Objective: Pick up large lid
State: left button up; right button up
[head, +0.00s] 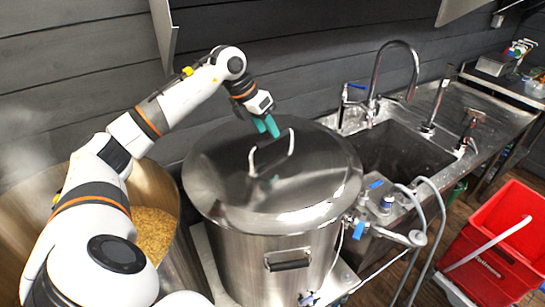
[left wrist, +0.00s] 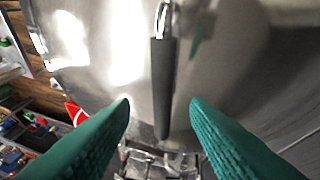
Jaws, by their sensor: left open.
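The large lid (head: 222,165) is a shiny round metal lid lying on top of a big steel pot (head: 240,255). It has an arched handle (head: 271,155) with a dark grip in its middle. My left gripper (head: 266,127) has green fingers and is over the lid, just behind and above the handle. In the left wrist view the fingers (left wrist: 160,103) are open, one on each side of the dark handle grip (left wrist: 162,85), with clear gaps. Nothing is held. The lid (left wrist: 110,40) fills much of that view. My right gripper is not in view.
A pot of grain (head: 155,225) stands at the left beside the steel pot. A metal sink (head: 400,150) with taps is at the right. Hoses and valves (head: 385,205) sit at the pot's right side. A red bucket (head: 495,245) stands on the floor at the right.

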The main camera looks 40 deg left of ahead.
aim_at(271, 136)
pick_arm(q)
jog(key=p+x, duration=0.2)
jog(key=x, duration=0.2)
jog(key=shift+f+p, duration=0.1)
jog(key=shift+p, duration=0.2)
jog(key=shift+w+f, duration=0.1)
jog(key=shift+f, duration=0.3)
grip_shut()
jog(key=shift+r, duration=0.25)
jog(key=shift+w+a, duration=0.1)
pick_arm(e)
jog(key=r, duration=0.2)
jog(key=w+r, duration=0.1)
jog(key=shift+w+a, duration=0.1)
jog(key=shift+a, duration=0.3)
